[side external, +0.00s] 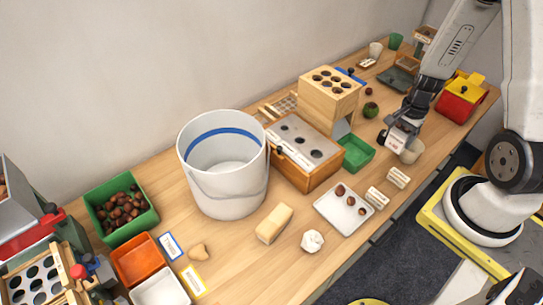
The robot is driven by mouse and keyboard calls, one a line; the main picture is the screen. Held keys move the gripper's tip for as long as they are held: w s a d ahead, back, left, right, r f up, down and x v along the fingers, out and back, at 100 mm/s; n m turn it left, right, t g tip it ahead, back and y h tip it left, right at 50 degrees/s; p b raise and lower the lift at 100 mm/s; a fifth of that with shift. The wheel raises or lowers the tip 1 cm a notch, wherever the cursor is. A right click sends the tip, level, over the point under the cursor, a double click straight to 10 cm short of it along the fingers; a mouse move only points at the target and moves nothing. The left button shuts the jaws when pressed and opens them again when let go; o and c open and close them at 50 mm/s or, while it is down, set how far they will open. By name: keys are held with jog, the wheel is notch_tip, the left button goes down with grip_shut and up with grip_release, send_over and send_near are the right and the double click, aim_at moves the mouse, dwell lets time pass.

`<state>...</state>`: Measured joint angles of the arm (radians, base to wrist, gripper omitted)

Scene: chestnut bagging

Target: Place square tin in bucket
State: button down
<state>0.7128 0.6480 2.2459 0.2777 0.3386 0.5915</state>
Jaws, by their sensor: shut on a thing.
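The white bucket (228,198) stands upright on the wooden table at centre left, with a blue band inside and a wire handle at its front. Its visible inside looks empty. My gripper (397,132) is at the right, well away from the bucket, pointing down. It is shut on a small pale boxy thing with a printed label, which looks like the square tin (401,139). The fingers partly hide it. I cannot tell whether it touches the table.
A wooden box with holes (302,176), a taller holed block (345,101) and a green tray (357,160) stand between gripper and bucket. A white tray with chestnuts (330,214) lies in front.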

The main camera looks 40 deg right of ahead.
aim_at(404, 129)
jog(key=shift+r, duration=0.15)
notch_tip(404, 129, up, 18)
jog(key=w+a, duration=0.7)
jog(key=w, duration=0.3)
jog(key=w+a, duration=0.6)
jog(key=w, duration=0.4)
jog(key=w+a, duration=0.4)
jog(key=a, duration=0.9)
jog(key=w+a, duration=0.4)
jog(key=a, duration=0.9)
jog(key=shift+s+d+f, duration=0.1)
jog(key=shift+f, duration=4.35)
jog(key=shift+s+d+f, duration=0.1)
jog(key=shift+d+f, duration=0.05)
jog(key=shift+f, duration=4.3)
jog(key=shift+s+d+f, duration=0.1)
jog(key=shift+f, duration=4.35)
